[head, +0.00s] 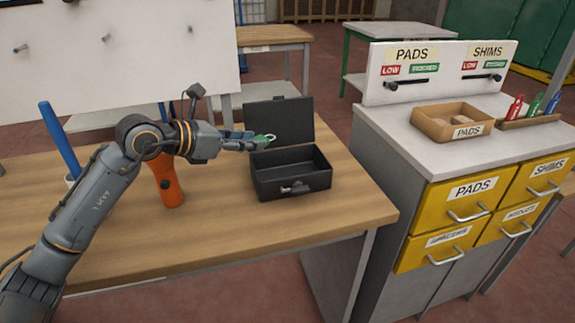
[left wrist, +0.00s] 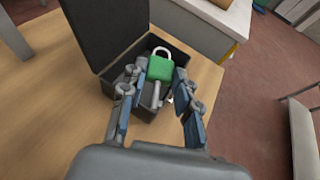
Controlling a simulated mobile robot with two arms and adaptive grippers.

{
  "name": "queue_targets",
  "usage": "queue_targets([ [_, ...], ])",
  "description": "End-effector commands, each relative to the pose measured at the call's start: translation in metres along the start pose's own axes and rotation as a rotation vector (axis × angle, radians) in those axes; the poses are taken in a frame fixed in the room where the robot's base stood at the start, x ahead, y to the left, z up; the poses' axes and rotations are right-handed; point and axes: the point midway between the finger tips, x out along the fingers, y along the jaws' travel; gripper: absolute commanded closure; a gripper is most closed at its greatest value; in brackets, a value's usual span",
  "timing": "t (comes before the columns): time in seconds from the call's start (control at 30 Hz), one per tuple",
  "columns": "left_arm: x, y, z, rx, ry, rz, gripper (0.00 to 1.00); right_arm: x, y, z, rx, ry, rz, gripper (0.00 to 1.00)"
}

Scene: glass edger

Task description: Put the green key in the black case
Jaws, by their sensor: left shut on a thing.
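The black case (head: 292,182) stands open on the wooden table, with its lid (head: 279,122) raised at the back. Its inside looks empty in the head view. My left gripper (head: 262,139) is shut on the green key (head: 265,138) above the case, near its left rear side. In the left wrist view the green key (left wrist: 160,69) has a block-like green head and a pale metal loop, and sits between the fingers of my left gripper (left wrist: 160,82). The open black case (left wrist: 150,110) lies behind and below it. My right gripper is not in view.
An orange tool (head: 168,183) and a blue rod (head: 58,138) stand left of the case, by my left arm. A cabinet with yellow drawers (head: 470,198) stands at the right, bearing a pads box (head: 432,126) and a tray with red, green and blue items. The table front is clear.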

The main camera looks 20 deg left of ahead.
Motion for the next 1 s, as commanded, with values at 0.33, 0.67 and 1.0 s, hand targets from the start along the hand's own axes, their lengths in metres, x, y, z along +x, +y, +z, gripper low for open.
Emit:
queue_targets([
  [0.33,0.086,-0.001,-0.019,-0.005,0.0,-0.003,0.9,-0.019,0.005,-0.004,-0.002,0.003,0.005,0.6],
  [0.67,0.118,0.0,-0.037,-0.001,0.001,-0.002,0.9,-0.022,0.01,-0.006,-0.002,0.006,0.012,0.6],
  [1.0,0.13,0.001,-0.065,0.002,-0.002,-0.001,0.9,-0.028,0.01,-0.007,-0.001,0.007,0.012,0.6],
])
